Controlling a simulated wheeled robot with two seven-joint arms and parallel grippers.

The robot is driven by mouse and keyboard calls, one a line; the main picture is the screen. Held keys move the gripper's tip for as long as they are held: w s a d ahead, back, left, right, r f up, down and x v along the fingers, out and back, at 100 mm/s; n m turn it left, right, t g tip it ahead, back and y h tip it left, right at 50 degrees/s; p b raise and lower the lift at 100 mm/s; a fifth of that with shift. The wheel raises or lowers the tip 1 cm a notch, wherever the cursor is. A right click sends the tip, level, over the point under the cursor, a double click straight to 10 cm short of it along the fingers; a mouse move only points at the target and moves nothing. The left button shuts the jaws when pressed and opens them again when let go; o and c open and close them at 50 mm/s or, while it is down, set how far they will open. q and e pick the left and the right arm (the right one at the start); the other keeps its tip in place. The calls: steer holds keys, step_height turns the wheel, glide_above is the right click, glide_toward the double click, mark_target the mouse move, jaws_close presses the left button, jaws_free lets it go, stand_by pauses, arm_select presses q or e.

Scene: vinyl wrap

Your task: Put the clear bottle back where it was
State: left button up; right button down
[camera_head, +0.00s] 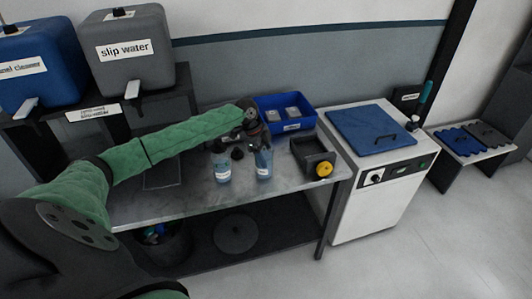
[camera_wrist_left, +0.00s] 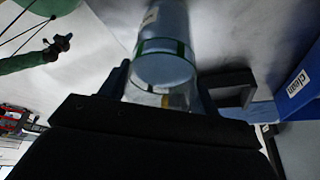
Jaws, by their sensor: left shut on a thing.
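A clear bottle (camera_head: 264,165) with bluish contents and a white label is upright at the table's front right, under my left gripper (camera_head: 257,141). My left gripper is shut on this bottle. In the left wrist view the bottle (camera_wrist_left: 165,58) sits between the two fingers (camera_wrist_left: 160,92). I cannot tell whether its base touches the table. A second, similar bottle (camera_head: 222,168) with a white label stands just left of it. My right gripper is not in view.
The table's left front is clear.

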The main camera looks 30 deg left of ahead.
arm_select(q)
steer(key=shift+f, duration=0.1)
steer(key=o, duration=1.2)
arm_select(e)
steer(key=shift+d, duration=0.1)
arm_select(q)
steer(key=shift+r, duration=0.25)
steer(key=shift+a+r+b, duration=0.2)
steer(key=shift+r+b, duration=0.15)
steer(key=b+v, duration=0.3)
steer(key=v, duration=0.8)
steer(key=shift+s, duration=0.1)
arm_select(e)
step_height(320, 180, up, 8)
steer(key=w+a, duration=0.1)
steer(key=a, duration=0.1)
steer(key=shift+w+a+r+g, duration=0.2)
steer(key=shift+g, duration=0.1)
arm_select(q)
steer(key=shift+f, duration=0.15)
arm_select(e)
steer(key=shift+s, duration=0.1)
